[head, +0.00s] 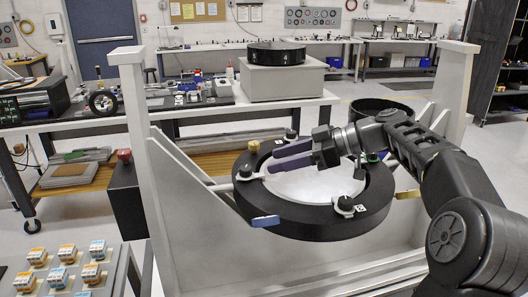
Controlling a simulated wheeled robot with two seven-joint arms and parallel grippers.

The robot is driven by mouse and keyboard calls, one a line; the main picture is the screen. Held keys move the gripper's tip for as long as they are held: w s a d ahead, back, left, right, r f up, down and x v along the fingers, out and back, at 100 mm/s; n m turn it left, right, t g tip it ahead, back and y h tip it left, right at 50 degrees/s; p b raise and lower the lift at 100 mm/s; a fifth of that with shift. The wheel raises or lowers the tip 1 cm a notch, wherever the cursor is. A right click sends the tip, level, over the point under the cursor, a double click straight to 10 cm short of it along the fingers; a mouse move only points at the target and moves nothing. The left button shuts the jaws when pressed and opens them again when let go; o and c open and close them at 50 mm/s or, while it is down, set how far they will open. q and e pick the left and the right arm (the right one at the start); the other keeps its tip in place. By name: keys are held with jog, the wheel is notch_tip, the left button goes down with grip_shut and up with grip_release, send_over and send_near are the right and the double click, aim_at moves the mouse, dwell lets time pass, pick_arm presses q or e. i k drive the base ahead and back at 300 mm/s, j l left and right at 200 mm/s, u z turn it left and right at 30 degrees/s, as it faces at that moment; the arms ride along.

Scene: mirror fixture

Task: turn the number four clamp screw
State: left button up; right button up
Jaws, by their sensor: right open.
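The black ring fixture (318,226) holds a pale round mirror (309,187) between two grey uprights. Clamps with dark screw knobs sit around the ring: a left one (245,171), a back one (291,135) and a front right one (345,202). Another clamp (360,172) is at the right, partly behind my arm. Small labels are on the clamps, too small to read, so I cannot tell which is number four. My right gripper (273,160) is open and empty above the mirror, fingers pointing left toward the left clamp. My left gripper is out of view.
The left upright (150,170) and right upright (459,80) flank the ring. A red-topped knob (124,156) sits on a black box at the left. A tray (75,268) of small orange and blue parts is at front left. A workbench (220,108) stands behind.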

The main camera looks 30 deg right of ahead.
aim_at(372, 157)
jog(key=k, duration=1)
